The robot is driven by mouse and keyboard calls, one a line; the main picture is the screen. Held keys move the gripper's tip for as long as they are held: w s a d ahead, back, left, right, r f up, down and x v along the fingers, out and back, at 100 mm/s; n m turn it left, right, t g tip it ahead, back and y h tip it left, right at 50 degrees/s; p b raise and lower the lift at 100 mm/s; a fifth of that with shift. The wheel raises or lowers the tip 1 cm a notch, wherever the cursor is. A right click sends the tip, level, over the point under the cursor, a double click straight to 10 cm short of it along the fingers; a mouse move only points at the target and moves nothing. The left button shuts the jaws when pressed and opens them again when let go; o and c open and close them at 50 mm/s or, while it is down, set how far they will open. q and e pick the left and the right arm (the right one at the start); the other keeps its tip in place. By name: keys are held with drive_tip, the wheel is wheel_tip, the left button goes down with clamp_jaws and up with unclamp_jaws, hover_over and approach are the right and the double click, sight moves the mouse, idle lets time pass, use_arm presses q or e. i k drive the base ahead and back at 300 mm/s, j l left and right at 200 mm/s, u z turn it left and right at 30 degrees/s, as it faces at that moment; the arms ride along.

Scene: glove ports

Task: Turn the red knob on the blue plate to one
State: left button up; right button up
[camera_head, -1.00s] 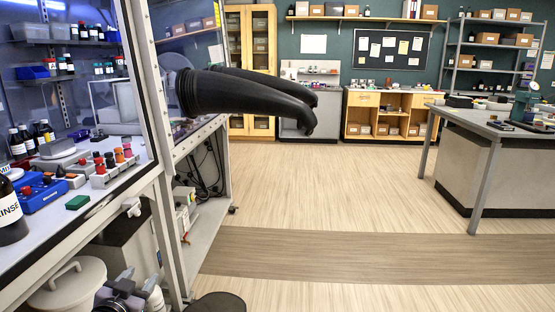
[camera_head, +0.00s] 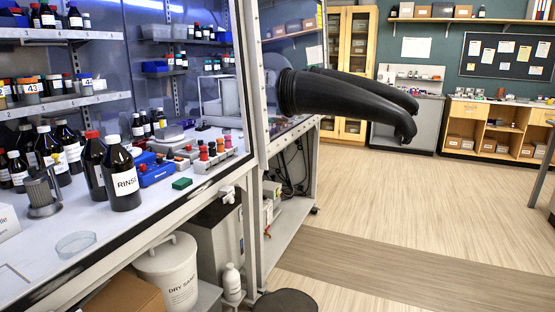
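A blue block-like object (camera_head: 156,175) with a light label lies on the bench inside the glass-fronted cabinet at left. Small dark and red pieces show on and behind it, too small to tell whether one is the red knob or whether the blue object is the plate. No knob setting can be read. Neither of my grippers is in view.
Black gloves (camera_head: 345,95) stick out from the cabinet side into the room. A white bin (camera_head: 168,272) is below. Open floor (camera_head: 400,220) lies right.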

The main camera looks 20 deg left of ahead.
sight(142, 168)
drive_tip(key=u, duration=1.45)
